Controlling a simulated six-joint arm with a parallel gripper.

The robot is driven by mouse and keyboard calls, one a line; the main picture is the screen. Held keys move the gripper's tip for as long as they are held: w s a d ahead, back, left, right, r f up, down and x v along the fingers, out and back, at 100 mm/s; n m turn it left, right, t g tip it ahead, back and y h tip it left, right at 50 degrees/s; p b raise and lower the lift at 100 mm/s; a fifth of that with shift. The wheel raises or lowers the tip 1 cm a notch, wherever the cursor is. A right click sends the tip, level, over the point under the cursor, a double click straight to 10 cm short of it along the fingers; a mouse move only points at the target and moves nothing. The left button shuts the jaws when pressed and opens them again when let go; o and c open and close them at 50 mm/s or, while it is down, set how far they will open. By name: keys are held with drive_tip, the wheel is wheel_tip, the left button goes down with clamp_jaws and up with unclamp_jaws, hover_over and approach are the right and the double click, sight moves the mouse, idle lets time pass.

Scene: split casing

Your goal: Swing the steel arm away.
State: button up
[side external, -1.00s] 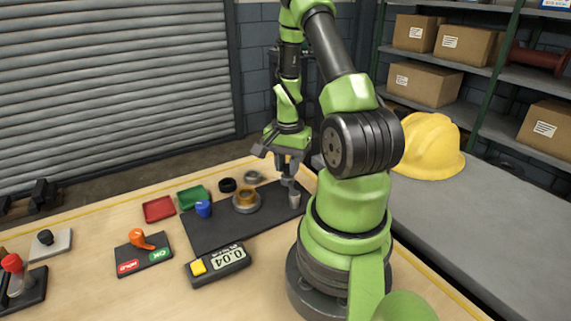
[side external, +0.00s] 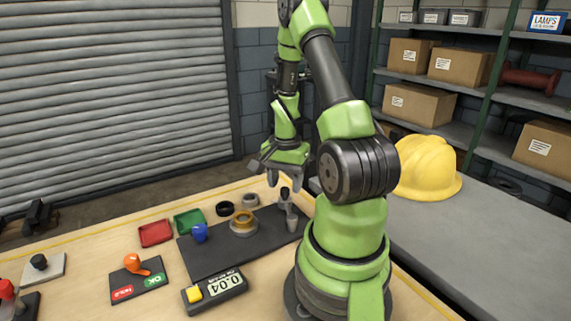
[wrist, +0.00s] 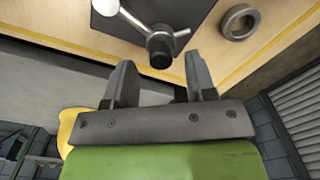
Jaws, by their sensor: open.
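The steel arm (wrist: 134,22) shows in the wrist view as a thin bright rod that ends at a black knob (wrist: 160,52), with a second short steel piece (wrist: 182,33) to the right. In the side view the black knob (side external: 285,193) stands by a grey steel post (side external: 291,222) at the right end of the dark mat (side external: 215,258). My gripper (side external: 285,180) is open just above the knob. In the wrist view the knob appears between the fingertips of my gripper (wrist: 157,63), with gaps on both sides. Whether the fingers reach down to its height is unclear.
A brass ring part (side external: 243,222), a blue piece (side external: 200,233) and dark and grey rings lie left of the post. Red (side external: 156,233) and green (side external: 187,221) trays sit behind. A gauge box (side external: 215,291) and a switch plate (side external: 139,280) are in front.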

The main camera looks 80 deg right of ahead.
sight(285, 189)
wheel_tip(285, 189, up, 8)
drive_tip(key=shift+r, duration=0.15)
idle(0.6)
drive_tip(key=w+a+r+n+t+h, duration=0.1)
drive_tip(key=w+a+r+n+t, duration=0.1)
drive_tip(key=w+a+r+n, duration=0.25)
drive_tip(key=w+a+r+n+t, duration=0.1)
drive_tip(key=a+r+n, duration=0.2)
drive_tip(key=a+r, duration=0.4)
drive_tip(key=s+a+r+n+t+y, duration=0.1)
drive_tip(key=s+a+n+t, duration=0.1)
drive_tip(key=a+n, duration=0.2)
drive_tip(key=s+a+r+n+t+y, duration=0.2)
drive_tip(key=s+a+n, duration=0.1)
drive_tip(key=a, duration=0.7)
drive_tip(key=shift+r+n, duration=0.3)
drive_tip(key=shift+n, duration=0.45)
drive_tip(key=shift+d, duration=0.1)
